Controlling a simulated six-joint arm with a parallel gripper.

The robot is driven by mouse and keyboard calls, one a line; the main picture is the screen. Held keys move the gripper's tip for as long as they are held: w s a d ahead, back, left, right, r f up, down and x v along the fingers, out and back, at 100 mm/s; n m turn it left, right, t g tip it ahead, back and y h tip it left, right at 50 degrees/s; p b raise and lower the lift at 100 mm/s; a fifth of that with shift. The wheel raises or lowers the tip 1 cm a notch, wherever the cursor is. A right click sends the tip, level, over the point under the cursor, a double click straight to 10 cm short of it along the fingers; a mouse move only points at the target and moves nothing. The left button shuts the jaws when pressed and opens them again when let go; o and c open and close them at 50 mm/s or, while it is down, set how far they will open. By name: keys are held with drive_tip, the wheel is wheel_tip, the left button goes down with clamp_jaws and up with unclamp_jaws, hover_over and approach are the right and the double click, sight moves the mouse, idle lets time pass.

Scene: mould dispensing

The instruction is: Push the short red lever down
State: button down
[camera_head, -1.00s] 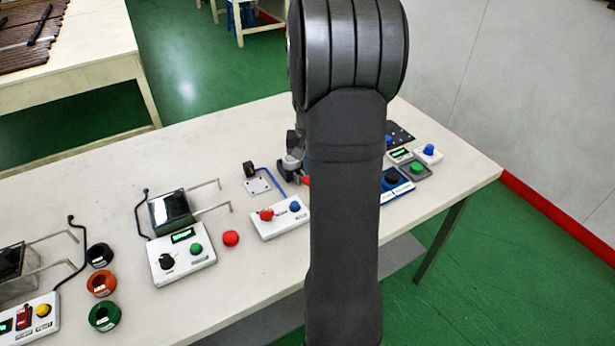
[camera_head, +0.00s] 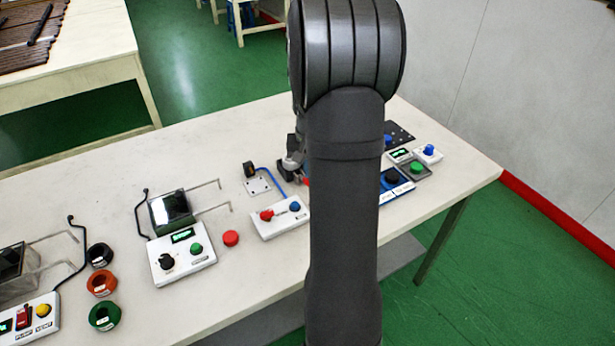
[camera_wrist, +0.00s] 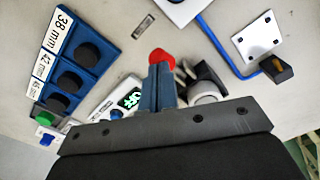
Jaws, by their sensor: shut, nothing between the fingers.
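A red rounded end (camera_wrist: 162,57), which looks like the short red lever's, shows in the wrist view right at my fingertips. My gripper (camera_wrist: 160,72) is shut and empty, its blue-grey fingers pointing at the red end. The fingers overlap its lower edge in the picture; I cannot tell whether they touch it. The rest of the lever is hidden by the fingers. In the head view a small red part (camera_head: 307,182) shows beside my arm, which hides my gripper there.
A silver and black fixture (camera_wrist: 205,85) stands close right of my fingers. A blue holder with black discs (camera_wrist: 85,60) lies left, a small green display box (camera_wrist: 125,97) nearer. A metal plate with a blue tube (camera_wrist: 255,45) is right. A white box with red and blue knobs (camera_head: 278,222) stands nearby.

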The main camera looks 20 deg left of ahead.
drive_tip(key=shift+s+f, duration=0.1)
drive_tip(key=shift+f, duration=1.5)
drive_tip(key=shift+r, duration=4.5)
wheel_tip(320, 180, down, 8)
drive_tip(key=shift+f, duration=0.2)
